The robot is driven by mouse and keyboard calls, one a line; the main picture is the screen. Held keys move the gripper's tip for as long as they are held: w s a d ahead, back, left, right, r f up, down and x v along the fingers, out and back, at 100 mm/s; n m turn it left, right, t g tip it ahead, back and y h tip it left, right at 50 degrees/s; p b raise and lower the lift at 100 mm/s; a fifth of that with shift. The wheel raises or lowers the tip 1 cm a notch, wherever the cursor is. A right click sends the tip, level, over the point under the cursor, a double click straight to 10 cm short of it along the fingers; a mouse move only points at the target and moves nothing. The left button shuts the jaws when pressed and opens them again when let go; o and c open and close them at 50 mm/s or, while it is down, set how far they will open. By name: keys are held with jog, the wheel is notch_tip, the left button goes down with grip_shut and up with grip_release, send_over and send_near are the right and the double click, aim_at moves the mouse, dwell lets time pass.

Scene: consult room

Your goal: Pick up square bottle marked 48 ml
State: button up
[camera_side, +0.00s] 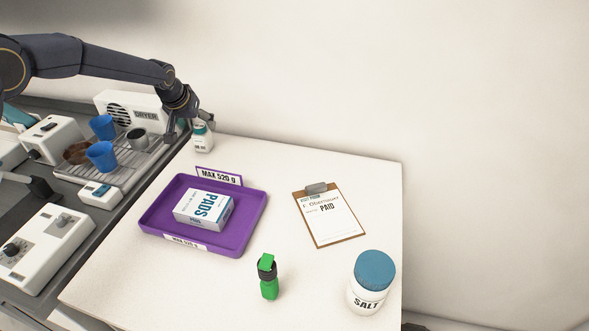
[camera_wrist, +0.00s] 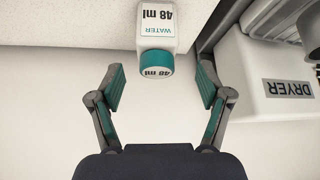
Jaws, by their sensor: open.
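The square bottle marked 48 ml (camera_wrist: 158,28) is white with a teal cap and the word WATER on its label. In the side view the bottle (camera_side: 201,140) stands at the far left corner of the white table, partly hidden by my gripper (camera_side: 192,122). In the wrist view my gripper (camera_wrist: 158,88) is open, with one teal-padded finger on each side of the space in front of the bottle's cap. The bottle lies just beyond the fingertips, roughly centred between them. I see no contact.
A dryer (camera_side: 130,110) stands close to the left of my gripper, beside a rack with blue cups (camera_side: 102,155). A purple tray (camera_side: 252,222) holds a PADS box (camera_side: 204,207). A wall rises behind.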

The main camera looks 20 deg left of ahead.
aim_at(203, 133)
jog(key=x, duration=0.5)
jog(key=shift+d+f, duration=0.15)
jog(key=shift+d, duration=0.1)
jog(key=shift+c, duration=0.4)
jog(key=c, duration=1.2)
